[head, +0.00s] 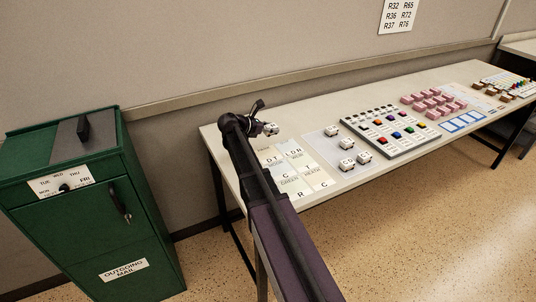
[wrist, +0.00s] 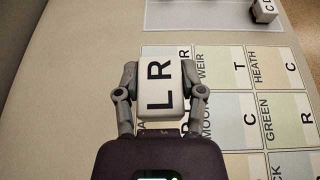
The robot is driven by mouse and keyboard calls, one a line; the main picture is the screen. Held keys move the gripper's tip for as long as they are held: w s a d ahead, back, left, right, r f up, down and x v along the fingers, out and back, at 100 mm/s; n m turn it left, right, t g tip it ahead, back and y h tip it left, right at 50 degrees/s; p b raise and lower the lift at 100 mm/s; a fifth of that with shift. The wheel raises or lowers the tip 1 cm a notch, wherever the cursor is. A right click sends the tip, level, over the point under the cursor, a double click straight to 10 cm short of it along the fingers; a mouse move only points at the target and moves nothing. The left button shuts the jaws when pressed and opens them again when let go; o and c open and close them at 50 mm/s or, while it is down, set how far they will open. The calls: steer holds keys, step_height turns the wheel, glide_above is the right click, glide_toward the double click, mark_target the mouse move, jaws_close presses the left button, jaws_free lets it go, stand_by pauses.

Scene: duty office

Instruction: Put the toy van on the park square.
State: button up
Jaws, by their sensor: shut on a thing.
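My gripper (wrist: 161,92) is shut on a white block-like piece (wrist: 160,82) marked "LR", which I take for the toy van. In the head view my gripper (head: 262,127) and the piece (head: 271,129) are at the far left end of the table, by the back edge of a grid of labelled squares (head: 297,172). In the wrist view the piece covers part of the grid's left column. Weir (wrist: 202,62), Moor, Heath (wrist: 262,68) and Green labels are legible. I cannot read a park label for certain; the square under the piece is mostly hidden. The height above the grid is unclear.
A pale tray (head: 329,146) right of the grid holds several similar lettered pieces (head: 347,164). A button panel (head: 385,130), pink blocks (head: 434,102) and blue-edged cards (head: 462,121) lie further right. A green mail cabinet (head: 90,210) stands left of the table.

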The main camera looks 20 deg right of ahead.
steer(key=shift+g, duration=0.3)
steer(key=s+f+b, duration=0.1)
steer(key=s, duration=0.4)
steer(key=s+f+b, duration=0.2)
steer(key=s, duration=0.3)
steer(key=s+a+f+b, duration=0.1)
steer(key=s, duration=0.4)
steer(key=shift+s+a+f, duration=0.1)
steer(key=shift+s+f, duration=0.15)
steer(key=shift+s, duration=0.05)
steer(key=b, duration=0.2)
glide_above(268, 153)
steer(key=shift+w+f, duration=0.1)
steer(key=shift+f, duration=0.65)
steer(key=shift+f+b, duration=1.7)
steer(key=shift+f, duration=0.05)
steer(key=shift+f, duration=0.15)
steer(key=o, duration=1.1)
